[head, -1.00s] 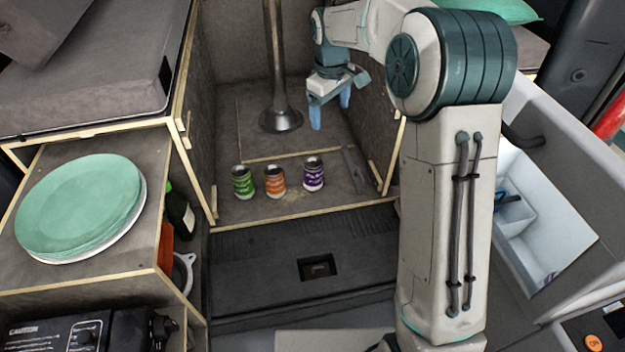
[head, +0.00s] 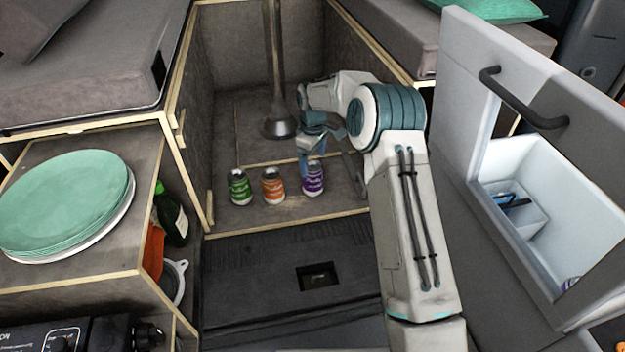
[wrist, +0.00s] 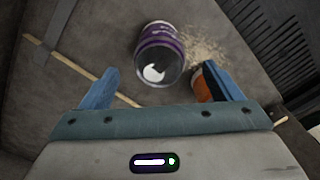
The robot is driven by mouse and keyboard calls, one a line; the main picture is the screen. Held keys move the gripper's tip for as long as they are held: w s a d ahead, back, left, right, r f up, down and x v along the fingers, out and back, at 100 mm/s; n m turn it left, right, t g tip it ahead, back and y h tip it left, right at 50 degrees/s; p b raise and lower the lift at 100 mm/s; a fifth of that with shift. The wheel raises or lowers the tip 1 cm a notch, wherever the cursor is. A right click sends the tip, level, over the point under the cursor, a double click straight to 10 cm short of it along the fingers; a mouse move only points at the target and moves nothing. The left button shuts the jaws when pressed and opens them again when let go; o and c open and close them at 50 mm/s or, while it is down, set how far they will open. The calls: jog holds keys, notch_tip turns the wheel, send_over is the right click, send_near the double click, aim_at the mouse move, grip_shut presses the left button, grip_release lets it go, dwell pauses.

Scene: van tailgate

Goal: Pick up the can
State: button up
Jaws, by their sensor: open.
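Three cans stand upright in a row on the floor at the front of the van's recess: a green can (head: 240,188), an orange can (head: 272,187) and a purple can (head: 313,181). My gripper (head: 311,163) is just behind and above the purple can. In the wrist view, its blue fingers (wrist: 162,72) are apart with nothing held. The purple can (wrist: 160,45) lies ahead between the fingertips, with its top towards me. The orange can (wrist: 205,85) is partly hidden behind the right finger.
A metal post (head: 279,120) stands behind the cans. The recess walls close in on both sides. An open white drawer (head: 548,210) is at the right. Stacked green plates (head: 65,205) sit on the left cabinet. A black step (head: 260,275) lies in front.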

aim_at(313, 165)
jog(key=shift+f, duration=2.95)
jog(key=c, duration=1.3)
